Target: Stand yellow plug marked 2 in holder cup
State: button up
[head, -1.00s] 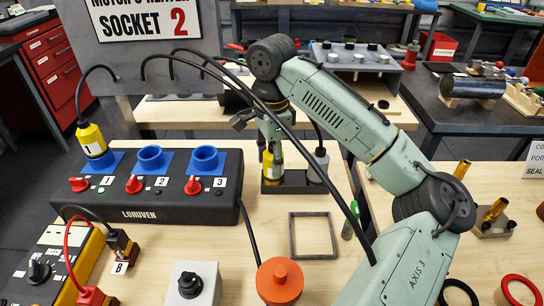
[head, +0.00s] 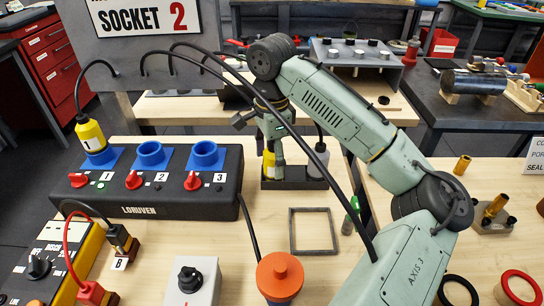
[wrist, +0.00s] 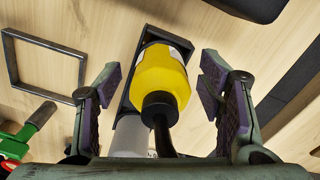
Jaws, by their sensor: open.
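My gripper (head: 270,158) is above and around the plug. In the wrist view my gripper (wrist: 158,88) is open, with a finger on each side and a gap to the plug on both sides. The plug's seat in the holder is partly hidden.
A grey plug (head: 319,157) stands beside it in the holder. The black box (head: 130,208) has blue sockets; a yellow plug marked 1 (head: 91,136) sits in socket 1. A square frame (head: 313,231) lies in front on the bench. Cables arch overhead near my arm.

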notch_tip(320, 180, up, 12)
jog(key=shift+r, duration=0.1)
dwell(0.4)
